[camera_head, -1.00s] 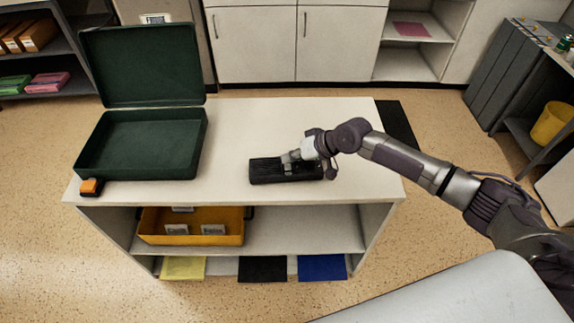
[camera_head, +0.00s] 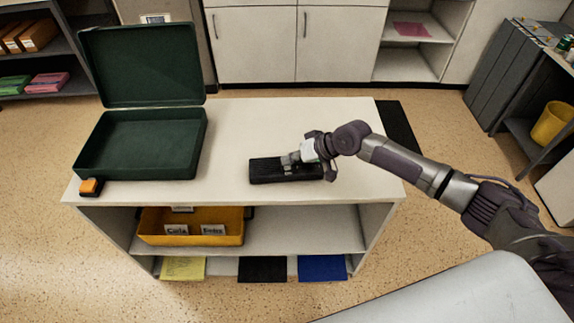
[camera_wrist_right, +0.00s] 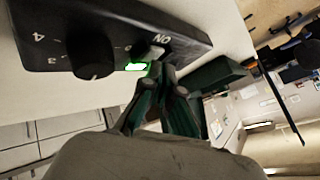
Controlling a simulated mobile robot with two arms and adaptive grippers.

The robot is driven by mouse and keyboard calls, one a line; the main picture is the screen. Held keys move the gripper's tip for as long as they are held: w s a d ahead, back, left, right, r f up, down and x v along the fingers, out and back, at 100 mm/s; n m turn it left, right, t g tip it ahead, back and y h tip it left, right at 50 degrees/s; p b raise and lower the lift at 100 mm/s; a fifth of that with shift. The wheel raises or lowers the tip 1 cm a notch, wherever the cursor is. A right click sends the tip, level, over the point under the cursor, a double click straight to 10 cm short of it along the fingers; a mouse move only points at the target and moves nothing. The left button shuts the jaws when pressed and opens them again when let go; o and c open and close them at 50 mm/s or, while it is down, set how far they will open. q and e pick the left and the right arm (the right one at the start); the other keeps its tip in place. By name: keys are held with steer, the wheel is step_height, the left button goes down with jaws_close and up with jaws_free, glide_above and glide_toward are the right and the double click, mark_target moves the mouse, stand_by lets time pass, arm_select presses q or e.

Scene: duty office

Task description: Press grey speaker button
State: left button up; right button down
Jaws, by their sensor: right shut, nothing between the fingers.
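The black speaker (camera_head: 265,171) lies on the white top of the low cabinet, right of the middle. In the right wrist view the speaker (camera_wrist_right: 60,42) shows a round black knob (camera_wrist_right: 95,63), an "ON" mark and a lit green-edged indicator (camera_wrist_right: 136,67). A small grey button (camera_wrist_right: 152,53) sits beside the indicator, partly covered by my fingertips. My right gripper (camera_head: 288,161) is shut and empty, over the speaker. In the wrist view its fingertips (camera_wrist_right: 157,68) are at the grey button; I cannot tell whether they touch it. My left gripper is not in view.
An open dark green case (camera_head: 141,146) stands on the left of the cabinet top (camera_head: 235,125), with an orange-and-black item (camera_head: 91,187) at the front left corner. A yellow tray (camera_head: 190,238) is on the shelf below. The top behind the speaker is clear.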

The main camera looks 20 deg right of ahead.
mark_target(290, 167)
steer(key=shift+f, duration=0.3)
steer(key=shift+r, duration=0.1)
stand_by(0.3)
steer(key=shift+r+p, duration=0.65)
steer(key=shift+p, duration=0.05)
step_height(290, 167, up, 6)
steer(key=p, duration=0.5)
steer(key=shift+p, duration=0.4)
